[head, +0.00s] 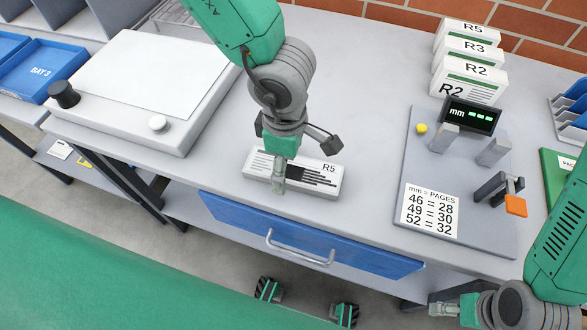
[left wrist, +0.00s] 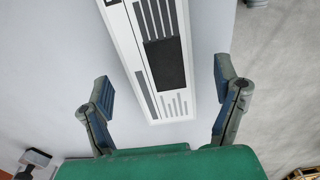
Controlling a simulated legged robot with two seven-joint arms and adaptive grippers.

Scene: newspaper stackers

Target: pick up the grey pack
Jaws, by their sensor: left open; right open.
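The grey pack (head: 310,178), a flat white and grey block with dark stripes and an R5 mark, lies on the grey table near its front edge. My left gripper (head: 292,150) is over it with its fingers spread. In the left wrist view, the pack (left wrist: 150,60) shows between the two spread fingers (left wrist: 162,78), with space on each side and nothing held. Part of the pack is hidden behind the gripper in the head view. My right gripper (head: 445,309) is low at the bottom right, away from the pack, open and empty.
A gauge plate (head: 415,160) with a display (head: 470,115), posts and a page table stands to the right. Several R-marked packs (head: 470,62) stand behind it. A large white-topped device (head: 140,90) is at the left. A blue drawer (head: 310,235) is below the table's front edge.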

